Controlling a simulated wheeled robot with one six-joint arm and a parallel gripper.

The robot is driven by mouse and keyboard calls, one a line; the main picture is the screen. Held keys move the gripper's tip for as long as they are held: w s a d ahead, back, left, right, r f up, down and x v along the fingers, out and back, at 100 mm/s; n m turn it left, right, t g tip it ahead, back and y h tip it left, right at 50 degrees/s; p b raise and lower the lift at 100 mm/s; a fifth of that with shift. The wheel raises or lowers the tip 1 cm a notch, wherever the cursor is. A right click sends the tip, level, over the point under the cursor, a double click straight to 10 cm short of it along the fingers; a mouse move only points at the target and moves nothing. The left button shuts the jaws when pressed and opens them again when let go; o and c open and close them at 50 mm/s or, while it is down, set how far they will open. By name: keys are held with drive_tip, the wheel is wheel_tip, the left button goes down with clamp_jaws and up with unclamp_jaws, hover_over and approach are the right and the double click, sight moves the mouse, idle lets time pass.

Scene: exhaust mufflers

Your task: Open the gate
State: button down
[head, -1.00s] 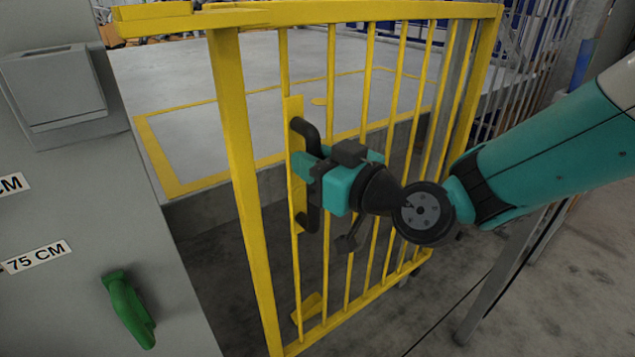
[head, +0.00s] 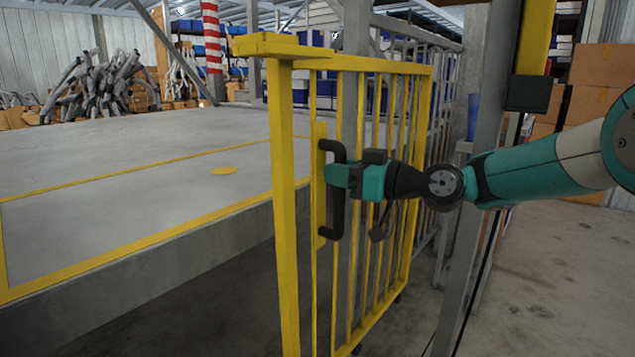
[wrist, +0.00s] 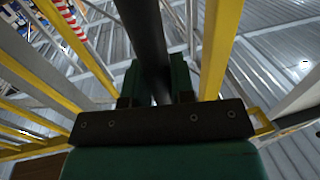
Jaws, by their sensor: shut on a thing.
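The yellow barred gate (head: 285,200) stands upright in the middle of the head view, seen at a slant. Its black handle (head: 337,215) is a vertical bar on a yellow plate near the gate's left edge. My gripper (head: 337,174) is shut on the upper part of this handle, with my arm reaching in from the right. In the wrist view the dark handle bar (wrist: 145,35) runs between the two green fingers of my gripper (wrist: 157,80). The fingers hide the part of the handle they hold.
A raised grey platform (head: 130,170) with yellow floor lines lies left of and behind the gate. A grey post (head: 475,190) stands to the gate's right. Mufflers (head: 105,85) are heaped at the back left. Bare floor (head: 570,270) is clear at right.

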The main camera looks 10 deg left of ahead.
drive_tip(key=shift+w+d, duration=0.45)
drive_tip(key=shift+w, duration=0.4)
drive_tip(key=c, duration=1)
unclamp_jaws()
drive_tip(key=shift+a, duration=0.1)
drive_tip(key=shift+s, duration=0.1)
drive_tip(key=p+v, duration=0.1)
drive_tip(key=v, duration=1.6)
drive_tip(key=shift+r+p, duration=0.1)
drive_tip(key=shift+p, duration=0.2)
